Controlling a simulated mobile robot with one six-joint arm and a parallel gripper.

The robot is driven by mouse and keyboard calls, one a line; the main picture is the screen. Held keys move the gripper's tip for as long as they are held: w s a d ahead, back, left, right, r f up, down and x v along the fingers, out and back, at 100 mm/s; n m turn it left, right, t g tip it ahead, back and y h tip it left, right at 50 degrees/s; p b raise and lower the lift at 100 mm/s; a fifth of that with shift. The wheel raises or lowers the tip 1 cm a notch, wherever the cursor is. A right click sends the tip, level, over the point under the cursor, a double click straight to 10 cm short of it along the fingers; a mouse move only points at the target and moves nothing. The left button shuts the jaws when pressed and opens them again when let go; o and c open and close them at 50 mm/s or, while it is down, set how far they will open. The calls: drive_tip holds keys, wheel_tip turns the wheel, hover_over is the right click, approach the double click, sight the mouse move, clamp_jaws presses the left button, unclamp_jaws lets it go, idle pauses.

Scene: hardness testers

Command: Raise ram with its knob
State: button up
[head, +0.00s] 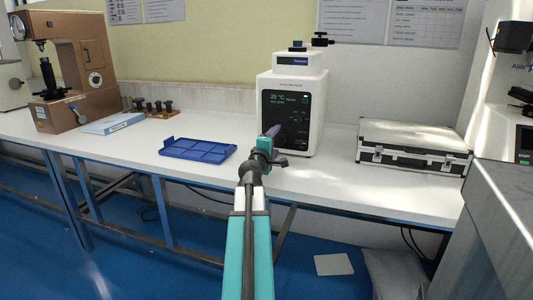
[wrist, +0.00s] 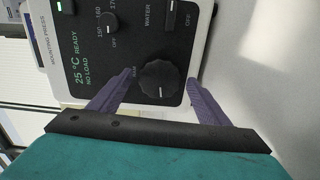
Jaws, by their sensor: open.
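The white mounting press (head: 292,100) stands on the bench near the middle of the head view, with a dark front panel that reads 25 °C, READY and NO LOAD. In the wrist view, its black ram knob (wrist: 160,79) sits on the panel (wrist: 125,40), with a light mark on its edge. My gripper (wrist: 160,80) is open, with one purple finger on each side of the knob. A gap shows between each finger and the knob. In the head view my gripper (head: 275,145) is in front of the panel's lower part, and the knob is hidden there.
A blue compartment tray (head: 197,149) lies left of the press. A silver-edged case (head: 413,146) lies to the right. A brown hardness tester (head: 72,70) and a rack of small dark parts (head: 153,107) stand at the left. In the wrist view, a WATER switch (wrist: 171,14) is above the knob.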

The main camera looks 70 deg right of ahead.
drive_tip(key=shift+s+a, duration=0.15)
drive_tip(key=shift+a, duration=1.85)
drive_tip(key=shift+s+a, duration=0.1)
drive_tip(key=shift+a, duration=1.85)
drive_tip(key=shift+d+f+b, duration=0.1)
drive_tip(key=shift+f+b, duration=0.05)
drive_tip(key=shift+b, duration=0.75)
drive_tip(key=shift+a+b, duration=0.25)
drive_tip(key=shift+b, duration=0.65)
drive_tip(key=a+b, duration=0.2)
drive_tip(key=b, duration=0.5)
drive_tip(key=shift+s+b, duration=0.1)
drive_tip(key=shift+b, duration=0.2)
drive_tip(key=shift+a+b, duration=1.15)
drive_tip(key=shift+a, duration=0.2)
drive_tip(key=shift+r, duration=0.3)
